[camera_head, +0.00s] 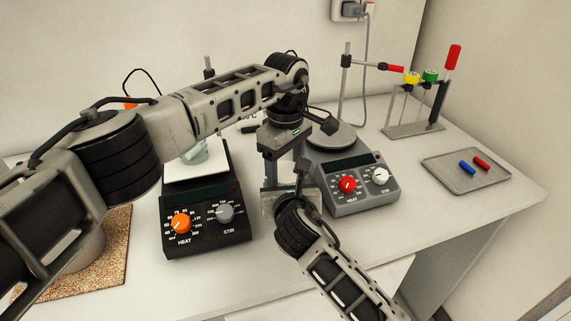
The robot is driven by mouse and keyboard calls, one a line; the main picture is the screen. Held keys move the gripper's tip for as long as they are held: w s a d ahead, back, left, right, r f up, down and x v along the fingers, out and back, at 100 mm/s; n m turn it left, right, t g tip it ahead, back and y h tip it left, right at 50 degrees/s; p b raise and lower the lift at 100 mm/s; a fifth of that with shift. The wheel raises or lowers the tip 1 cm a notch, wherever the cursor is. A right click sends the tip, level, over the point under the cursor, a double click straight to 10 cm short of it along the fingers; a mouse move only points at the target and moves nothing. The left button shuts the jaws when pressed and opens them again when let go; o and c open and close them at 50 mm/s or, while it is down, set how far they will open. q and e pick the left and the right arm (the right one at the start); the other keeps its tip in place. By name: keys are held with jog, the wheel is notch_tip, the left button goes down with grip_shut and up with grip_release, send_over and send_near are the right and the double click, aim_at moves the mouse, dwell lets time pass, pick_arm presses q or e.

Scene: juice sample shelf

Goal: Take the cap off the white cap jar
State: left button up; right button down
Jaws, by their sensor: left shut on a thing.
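My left gripper (284,168) reaches in over the middle of the bench, between the two hot plates, and points down. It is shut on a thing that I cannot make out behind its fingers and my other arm. My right gripper (290,198) is close below it, coming up from the lower right. Its fingers are mostly hidden by its own wrist, so I cannot tell whether it is open or shut. I cannot clearly see the white cap jar or its cap; the two grippers cover the place between them.
A black hot plate (207,228) with a glass vessel (195,152) stands left of the grippers. A grey hot plate (357,192) stands close on the right. Farther right are a tube rack (413,131) and a tray (462,183). A cork mat (108,262) lies front left.

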pick_arm(q)
jog(key=shift+d+r, duration=0.1)
jog(key=shift+d, duration=0.05)
jog(key=o, duration=1)
jog(key=shift+w, duration=0.1)
jog(key=shift+c, duration=0.2)
jog(key=shift+o, duration=0.6)
jog(key=shift+a, duration=0.2)
